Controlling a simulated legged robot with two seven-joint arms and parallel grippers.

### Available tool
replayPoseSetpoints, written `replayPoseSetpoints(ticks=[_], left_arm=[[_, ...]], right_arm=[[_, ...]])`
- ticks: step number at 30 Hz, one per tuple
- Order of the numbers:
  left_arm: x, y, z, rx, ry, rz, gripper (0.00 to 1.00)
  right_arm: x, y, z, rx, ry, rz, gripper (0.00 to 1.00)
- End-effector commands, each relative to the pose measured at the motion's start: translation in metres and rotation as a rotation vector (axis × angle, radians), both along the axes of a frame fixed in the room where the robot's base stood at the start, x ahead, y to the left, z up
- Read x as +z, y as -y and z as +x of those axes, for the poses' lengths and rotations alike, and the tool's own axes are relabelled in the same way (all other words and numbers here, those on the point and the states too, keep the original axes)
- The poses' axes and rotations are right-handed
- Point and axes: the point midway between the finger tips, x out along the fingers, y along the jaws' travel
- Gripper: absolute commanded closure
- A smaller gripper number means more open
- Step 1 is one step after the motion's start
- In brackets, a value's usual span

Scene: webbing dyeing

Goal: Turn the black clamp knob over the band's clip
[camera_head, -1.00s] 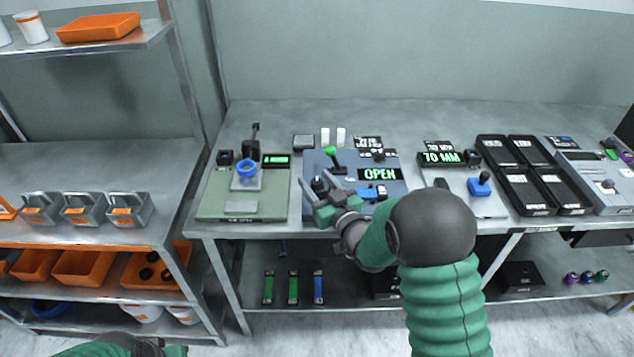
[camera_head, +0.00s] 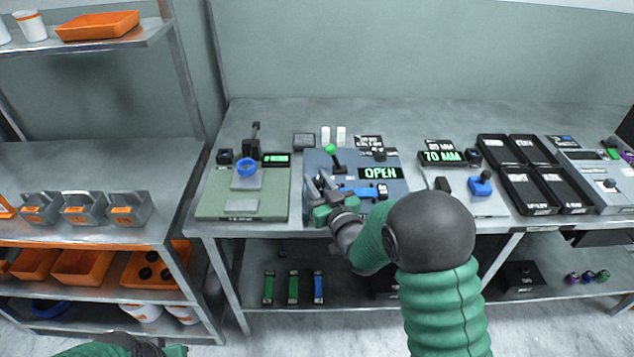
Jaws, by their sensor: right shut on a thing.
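The blue-grey clamp station (camera_head: 395,188) stands on the bench with a display (camera_head: 380,173) reading OPEN. A blue band (camera_head: 362,192) lies across it. My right gripper (camera_head: 322,183) is at the left end of the band, its fingers shut on the black clamp knob (camera_head: 319,182). The fingers hide most of the knob, and the band's clip under it cannot be made out. My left gripper (camera_head: 172,351) is low at the bottom left edge, away from the bench, mostly cut off.
A green-tipped lever (camera_head: 330,149) rises at the back of the station. A green plate station (camera_head: 215,203) with a blue ring is on the left. A 70 MM display (camera_head: 443,158) and black trays (camera_head: 527,190) are on the right. Bands (camera_head: 293,287) lie on the shelf below.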

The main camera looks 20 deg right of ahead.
Motion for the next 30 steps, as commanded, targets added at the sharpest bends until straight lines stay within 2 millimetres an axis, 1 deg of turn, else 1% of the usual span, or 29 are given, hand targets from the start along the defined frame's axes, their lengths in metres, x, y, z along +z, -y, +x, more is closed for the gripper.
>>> replayPoseSetpoints(ticks=[1,6,12,17,24,30], left_arm=[[-0.005,0.000,0.000,0.000,0.000,0.000,0.64],[-0.012,0.000,0.000,0.000,0.000,0.000,0.64],[-0.015,0.000,0.000,0.000,0.000,0.000,0.64],[-0.010,0.000,0.000,0.000,0.000,0.000,0.64],[0.003,0.000,0.000,0.000,0.000,0.000,0.64],[0.010,0.000,0.000,0.000,0.000,0.000,0.64]], right_arm=[[-0.002,-0.002,0.000,-0.024,0.000,0.002,1.00],[-0.003,-0.003,0.000,-0.147,-0.001,0.003,1.00],[-0.002,-0.004,0.000,-0.328,-0.002,0.001,1.00],[0.000,-0.004,0.000,-0.481,-0.003,-0.001,1.00],[0.001,-0.003,0.001,-0.695,-0.004,-0.001,1.00],[0.000,-0.002,0.000,-0.834,-0.004,-0.001,1.00]])
